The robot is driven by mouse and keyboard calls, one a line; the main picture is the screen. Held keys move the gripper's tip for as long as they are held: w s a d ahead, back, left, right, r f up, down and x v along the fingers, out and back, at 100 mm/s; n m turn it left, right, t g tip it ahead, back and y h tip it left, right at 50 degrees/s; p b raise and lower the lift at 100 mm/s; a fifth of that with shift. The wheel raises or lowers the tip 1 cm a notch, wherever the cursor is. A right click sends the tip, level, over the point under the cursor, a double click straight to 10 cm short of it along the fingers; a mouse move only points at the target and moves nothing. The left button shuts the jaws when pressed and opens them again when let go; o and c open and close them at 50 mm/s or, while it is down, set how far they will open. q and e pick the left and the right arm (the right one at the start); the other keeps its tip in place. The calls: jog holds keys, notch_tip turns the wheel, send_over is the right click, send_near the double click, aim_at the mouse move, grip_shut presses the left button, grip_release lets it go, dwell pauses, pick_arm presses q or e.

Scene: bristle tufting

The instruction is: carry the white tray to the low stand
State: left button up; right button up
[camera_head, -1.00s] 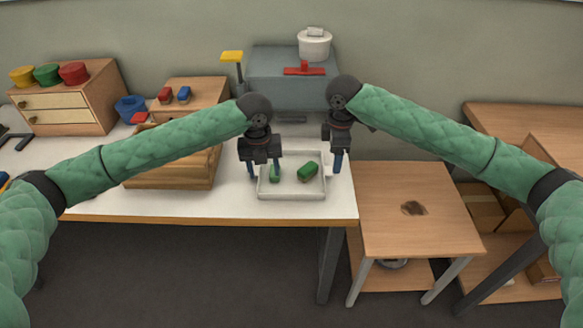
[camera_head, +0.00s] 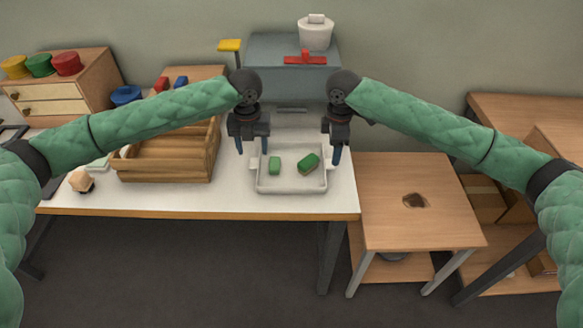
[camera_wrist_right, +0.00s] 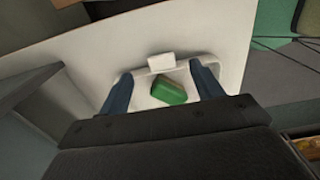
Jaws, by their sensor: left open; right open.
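The white tray (camera_head: 290,190) rests on the white table near its front right corner. Two green blocks (camera_head: 274,165) lie in it, the right one (camera_head: 308,162) tilted. My left gripper (camera_head: 254,151) is open and empty at the tray's left end. My right gripper (camera_head: 337,157) is open just at the tray's right end. In the right wrist view its fingers (camera_wrist_right: 160,72) stand apart on either side of the tray's white end handle (camera_wrist_right: 161,62); contact cannot be told. The low stand (camera_head: 385,220) is wooden, right of the table, its top bare except for a dark hole.
A wooden crate (camera_head: 165,170) stands left of the tray. A grey box (camera_head: 290,80) with a red handle and a white pot (camera_head: 316,34) is behind. A wooden shelf unit (camera_head: 520,115) stands right of the stand. A narrow gap separates table and stand.

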aim_at(254, 162)
pick_arm(q)
jog(key=shift+f, duration=2.65)
pick_arm(e)
jog(key=shift+f, duration=2.65)
pick_arm(q)
grip_shut()
pick_arm(e)
jog(key=c, duration=1.2)
